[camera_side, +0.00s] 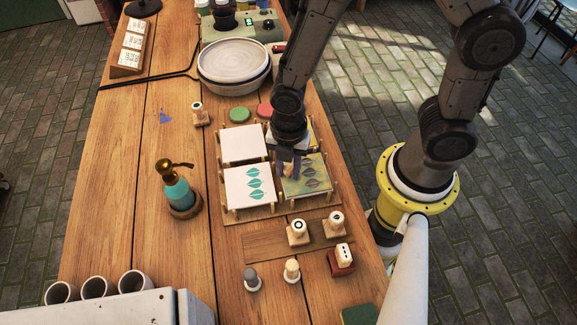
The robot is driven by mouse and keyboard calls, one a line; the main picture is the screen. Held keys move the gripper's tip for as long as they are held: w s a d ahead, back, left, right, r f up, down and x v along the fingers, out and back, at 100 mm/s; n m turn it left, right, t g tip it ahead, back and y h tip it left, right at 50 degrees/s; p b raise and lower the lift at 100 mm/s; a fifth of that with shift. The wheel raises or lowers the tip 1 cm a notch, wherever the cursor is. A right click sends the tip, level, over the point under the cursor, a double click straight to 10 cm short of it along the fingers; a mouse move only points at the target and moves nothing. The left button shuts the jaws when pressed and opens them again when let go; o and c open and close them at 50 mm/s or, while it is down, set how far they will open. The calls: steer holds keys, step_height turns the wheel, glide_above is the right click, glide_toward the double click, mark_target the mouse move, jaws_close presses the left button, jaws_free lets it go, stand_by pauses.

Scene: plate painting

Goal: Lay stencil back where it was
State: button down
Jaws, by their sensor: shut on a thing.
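The stencil (313,176) is a square greenish sheet with dark leaf shapes, at the front right of the wooden rack. My gripper (290,167) is over its left part, shut on a small tan grip of the stencil. The arm and fingers hide part of it, and I cannot tell whether it rests on the rack or is just above it. A white plate (237,188) with three teal leaves lies to its left. A blank white plate (242,145) lies behind that one.
The rack (281,212) has upright pegs around its squares. Several wooden stamps (298,231) stand in front. A teal pump bottle (178,190) stands at left. Green and red pads (239,114) and a round turntable (234,63) are behind. The table's left side is mostly clear.

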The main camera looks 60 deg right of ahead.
steer(key=c, duration=0.6)
jaws_free()
steer(key=shift+f, duration=0.1)
steer(key=shift+c, duration=0.2)
step_height(320, 180, up, 12)
steer(key=f, duration=0.1)
steer(key=s+d+r+m+t, duration=0.2)
steer(key=s+d+r+m, duration=0.2)
steer(key=r+m, duration=0.3)
steer(key=s+d+r+m+t, duration=0.3)
steer(key=d+r+m, duration=0.4)
steer(key=m, duration=0.7)
steer(key=shift+s+d+r+m+t, duration=0.15)
steer(key=shift+s+r+m+t, duration=0.2)
steer(key=shift+s, duration=0.5)
